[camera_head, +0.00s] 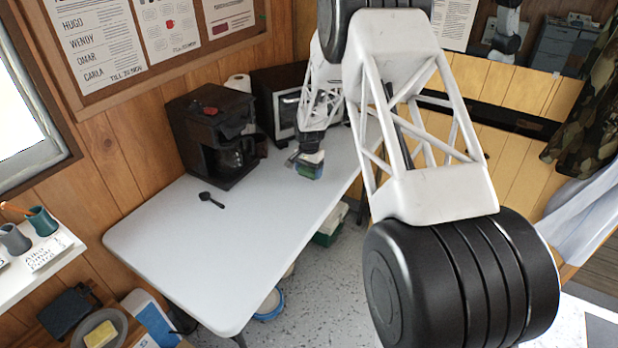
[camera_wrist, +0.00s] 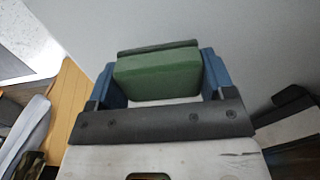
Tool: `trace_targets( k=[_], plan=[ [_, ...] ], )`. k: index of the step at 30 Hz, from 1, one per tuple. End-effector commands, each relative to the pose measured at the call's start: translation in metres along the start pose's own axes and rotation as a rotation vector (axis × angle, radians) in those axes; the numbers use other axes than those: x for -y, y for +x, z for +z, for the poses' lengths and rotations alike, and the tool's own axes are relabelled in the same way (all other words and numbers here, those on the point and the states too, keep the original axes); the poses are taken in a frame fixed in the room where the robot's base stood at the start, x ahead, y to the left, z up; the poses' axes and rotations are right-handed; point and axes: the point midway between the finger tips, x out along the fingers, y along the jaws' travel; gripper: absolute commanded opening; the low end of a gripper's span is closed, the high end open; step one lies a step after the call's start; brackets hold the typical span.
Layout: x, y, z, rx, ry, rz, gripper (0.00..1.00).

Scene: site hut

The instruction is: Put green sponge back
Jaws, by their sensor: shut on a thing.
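The green sponge (camera_wrist: 157,76) is a block held between the two blue fingers of my gripper (camera_wrist: 160,70) in the wrist view. In the head view my gripper (camera_head: 309,160) is at the far right part of the white table (camera_head: 235,240), with the sponge (camera_head: 312,174) showing small under the fingers. The gripper is shut on the sponge. I cannot tell whether the sponge touches the tabletop.
A black coffee maker (camera_head: 212,137) stands left of my gripper, and a toaster oven (camera_head: 278,98) behind it. A black spoon (camera_head: 211,200) lies on the table. A yellow sponge (camera_head: 101,334) rests on a grey plate at lower left. The table's front half is clear.

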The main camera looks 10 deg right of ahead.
Motion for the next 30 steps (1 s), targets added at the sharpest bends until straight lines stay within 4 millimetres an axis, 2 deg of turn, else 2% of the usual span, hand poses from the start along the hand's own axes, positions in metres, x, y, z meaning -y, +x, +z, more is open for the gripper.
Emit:
trace_targets(
  k=[9,25,26,30],
  plan=[
    [0.000,0.030,0.000,0.001,0.000,0.001,0.53],
    [0.000,0.036,0.000,0.001,0.000,0.001,0.53],
    [0.000,0.036,0.000,0.001,0.000,0.000,0.80],
    [0.000,0.036,0.000,0.001,0.000,0.000,1.00]
  ],
)
